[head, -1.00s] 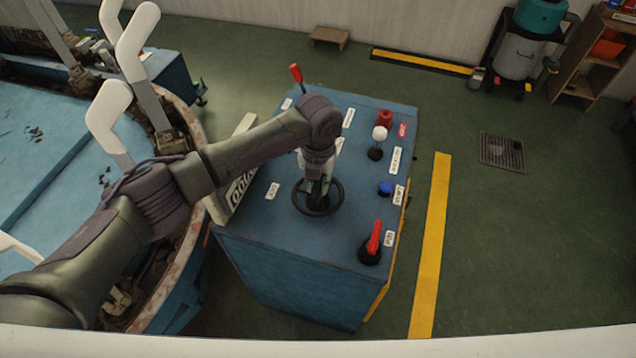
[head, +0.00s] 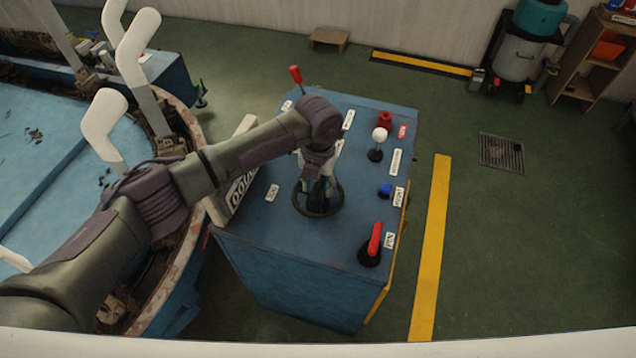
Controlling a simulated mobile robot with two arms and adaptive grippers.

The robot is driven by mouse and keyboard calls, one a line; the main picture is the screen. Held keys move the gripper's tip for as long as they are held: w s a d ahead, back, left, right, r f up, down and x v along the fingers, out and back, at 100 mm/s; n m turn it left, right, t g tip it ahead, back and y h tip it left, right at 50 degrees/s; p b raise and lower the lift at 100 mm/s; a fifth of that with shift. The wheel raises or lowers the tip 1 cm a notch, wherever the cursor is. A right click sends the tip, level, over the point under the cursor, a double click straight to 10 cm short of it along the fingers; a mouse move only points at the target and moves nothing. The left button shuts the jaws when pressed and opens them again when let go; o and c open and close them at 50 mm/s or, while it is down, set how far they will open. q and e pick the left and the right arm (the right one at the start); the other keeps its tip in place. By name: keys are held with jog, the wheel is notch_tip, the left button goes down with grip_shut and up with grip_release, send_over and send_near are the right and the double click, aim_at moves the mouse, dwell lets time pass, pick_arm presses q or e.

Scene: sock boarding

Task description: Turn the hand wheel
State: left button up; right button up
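The black hand wheel (head: 325,212) lies flat on top of the blue control box (head: 285,240), near its middle. My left arm reaches in from the left and points down over the wheel. My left gripper (head: 319,198) is at the wheel, its fingers down inside the rim's outline. The wrist and arm hide part of the wheel, and I cannot tell whether the fingers are closed on it. My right gripper does not show.
Around the wheel on the box are a red-handled switch (head: 372,243), a blue button (head: 385,189), a white-knobbed lever (head: 379,135), a red knob (head: 385,119) and a red-tipped lever (head: 296,74). White sock forms (head: 104,122) stand on the machine at left.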

aim_at(318, 185)
pick_arm(q)
notch_tip(318, 185, up, 12)
dwell(0.6)
dwell(0.4)
